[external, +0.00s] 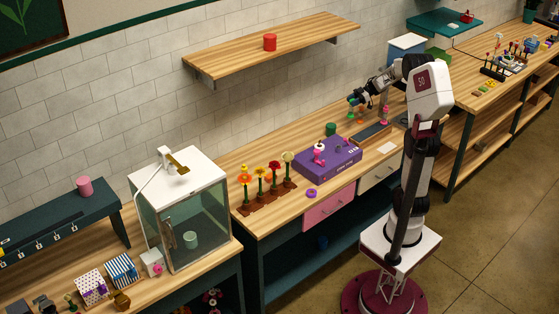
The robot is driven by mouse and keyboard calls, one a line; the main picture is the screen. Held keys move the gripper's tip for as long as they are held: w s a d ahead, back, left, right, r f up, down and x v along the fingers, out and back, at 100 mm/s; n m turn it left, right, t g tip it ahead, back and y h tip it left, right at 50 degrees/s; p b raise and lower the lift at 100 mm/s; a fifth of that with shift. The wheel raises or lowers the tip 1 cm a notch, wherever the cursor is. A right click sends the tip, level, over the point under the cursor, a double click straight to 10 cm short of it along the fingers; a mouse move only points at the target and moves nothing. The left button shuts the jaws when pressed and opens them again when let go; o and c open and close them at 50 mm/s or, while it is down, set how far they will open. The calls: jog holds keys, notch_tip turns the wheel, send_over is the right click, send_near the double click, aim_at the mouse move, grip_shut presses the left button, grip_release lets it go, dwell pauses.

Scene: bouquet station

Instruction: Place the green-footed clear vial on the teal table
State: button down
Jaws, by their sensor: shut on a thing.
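My gripper (354,101) is at the end of the bent arm, over the far right part of the wooden bench. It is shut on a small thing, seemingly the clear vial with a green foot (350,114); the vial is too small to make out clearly. Small stands or vials with an orange foot (361,121) and a pink foot (384,119) are close by on the bench. The teal table (432,24) is at the upper right, away from my gripper, with a small red thing (466,17) on it.
A purple box (340,163) with pink and white things on top, a green cup (330,128) and a row of potted flowers (266,188) stand on the bench. A blue-white box (407,45) is behind my arm.

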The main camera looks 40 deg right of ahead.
aim_at(351, 115)
jog(key=shift+f, duration=3)
jog(key=shift+f, duration=1.85)
jog(key=shift+f, duration=0.1)
jog(key=c, duration=0.6)
grip_release()
jog(key=shift+c, duration=0.2)
